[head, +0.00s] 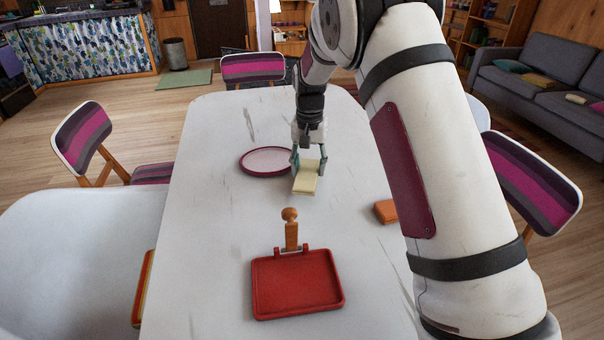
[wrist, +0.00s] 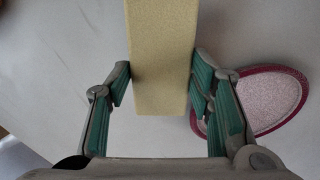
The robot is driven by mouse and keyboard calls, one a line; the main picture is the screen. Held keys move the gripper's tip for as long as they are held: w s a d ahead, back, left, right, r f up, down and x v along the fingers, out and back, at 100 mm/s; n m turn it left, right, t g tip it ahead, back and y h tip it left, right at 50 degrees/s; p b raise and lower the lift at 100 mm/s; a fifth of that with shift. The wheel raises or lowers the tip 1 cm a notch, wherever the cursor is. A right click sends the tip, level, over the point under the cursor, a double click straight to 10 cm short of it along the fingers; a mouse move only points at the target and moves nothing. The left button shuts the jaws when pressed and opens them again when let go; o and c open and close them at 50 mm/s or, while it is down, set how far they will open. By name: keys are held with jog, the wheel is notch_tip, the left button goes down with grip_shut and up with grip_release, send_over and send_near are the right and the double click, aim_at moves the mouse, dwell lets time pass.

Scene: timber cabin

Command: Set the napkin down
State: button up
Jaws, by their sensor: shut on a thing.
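The napkin (head: 306,178) is a pale yellow folded block on the white table's far half. My gripper (head: 309,168) points down with its fingers on either side of the napkin and is shut on it. In the wrist view the napkin (wrist: 161,60) sits between the teal finger pads of my gripper (wrist: 161,85) and extends out of the top of the picture. The napkin is at or just above the table top; I cannot tell whether it touches.
A pink-rimmed plate (head: 268,160) lies just left of the napkin; it also shows in the wrist view (wrist: 262,100). A red tray (head: 297,284) with a wooden-knobbed handle lies nearer. An orange block (head: 386,211) lies to the right. The white table (head: 205,215) is clear at left. Chairs surround it.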

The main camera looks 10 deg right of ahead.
aim_at(302, 165)
jog(key=shift+w+a+f, duration=0.2)
jog(key=shift+w+a, duration=0.5)
jog(key=shift+w, duration=0.35)
jog(key=shift+f+b, duration=0.3)
jog(key=shift+f, duration=1.3)
jog(key=shift+f, duration=0.15)
jog(key=o, duration=1.2)
jog(key=shift+s, duration=0.1)
jog(key=shift+c, duration=0.2)
notch_tip(302, 165, up, 12)
jog(key=shift+d+r+p, duration=0.1)
jog(key=shift+r+p, duration=0.05)
jog(key=shift+p, duration=0.45)
